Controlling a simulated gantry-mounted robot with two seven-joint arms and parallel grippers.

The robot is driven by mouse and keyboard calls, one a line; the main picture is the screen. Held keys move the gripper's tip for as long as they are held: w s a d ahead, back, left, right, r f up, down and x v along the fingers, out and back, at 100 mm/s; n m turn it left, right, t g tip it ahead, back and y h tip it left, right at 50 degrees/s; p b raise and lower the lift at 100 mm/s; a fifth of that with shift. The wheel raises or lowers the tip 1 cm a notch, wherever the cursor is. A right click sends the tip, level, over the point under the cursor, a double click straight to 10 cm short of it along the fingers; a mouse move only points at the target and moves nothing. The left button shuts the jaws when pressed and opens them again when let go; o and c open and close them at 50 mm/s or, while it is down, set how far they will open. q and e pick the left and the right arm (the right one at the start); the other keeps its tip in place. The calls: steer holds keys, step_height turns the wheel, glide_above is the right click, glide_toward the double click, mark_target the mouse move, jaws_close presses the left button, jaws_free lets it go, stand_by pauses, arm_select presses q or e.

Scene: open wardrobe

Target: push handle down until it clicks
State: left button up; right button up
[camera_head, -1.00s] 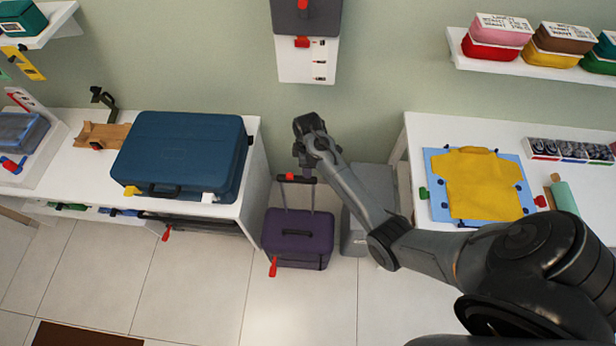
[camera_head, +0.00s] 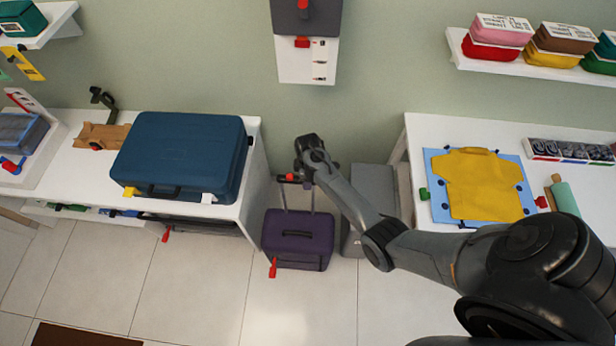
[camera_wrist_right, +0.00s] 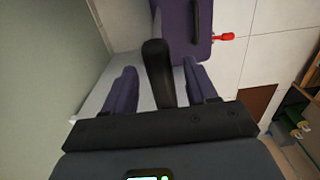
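A purple suitcase (camera_head: 298,238) stands upright on the floor, with its pull handle (camera_head: 290,178) raised on two thin rods. The suitcase also shows at the top of the right wrist view (camera_wrist_right: 182,28). My right gripper (camera_head: 307,174) is at the top of the handle, coming from above. In the right wrist view, its two fingers (camera_wrist_right: 160,88) are apart, with the dark handle grip (camera_wrist_right: 158,72) between them. Narrow gaps show on both sides of the grip, so the gripper looks open around it. Part of the handle is hidden by the gripper in the head view. My left gripper is out of view.
A white table with a blue suitcase (camera_head: 180,152) is on the left. A grey box (camera_head: 368,190) stands right of the purple suitcase. A white table with a folded yellow shirt (camera_head: 478,185) is on the right.

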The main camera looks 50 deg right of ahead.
steer(key=c, duration=0.9)
jaws_close()
step_height(320, 180, down, 29)
steer(key=b, duration=2)
steer(key=shift+r, duration=0.1)
steer(key=shift+s+f+b, duration=0.15)
steer(key=shift+f+b, duration=0.4)
steer(key=shift+f, duration=0.05)
steer(key=o, duration=1)
jaws_free()
steer(key=shift+c, duration=0.2)
